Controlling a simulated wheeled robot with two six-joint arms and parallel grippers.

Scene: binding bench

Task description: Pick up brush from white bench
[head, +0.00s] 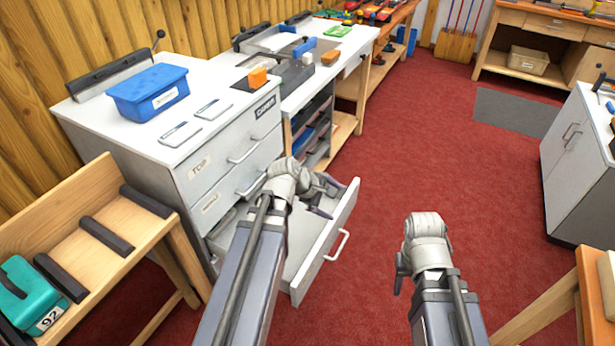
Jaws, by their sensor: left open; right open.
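The white bench (135,135) stands at the left, with a long top running toward the back. I cannot make out for certain which thing on it is the brush. An orange block-like thing (258,77) stands on a dark plate there, and another orange piece (330,57) lies further back. My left gripper (326,194) is open and empty, over the pulled-out bottom drawer (310,258) of the bench and below its top. My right gripper (399,274) is low over the red floor, away from the bench; its fingers are partly hidden by its own wrist.
A blue bin (148,92) and flat white pieces (180,134) lie on the bench's near top. The open drawer juts into the floor space. A wooden rack (95,225) with a teal case (28,292) stands near left. Red floor (440,140) is clear in the middle.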

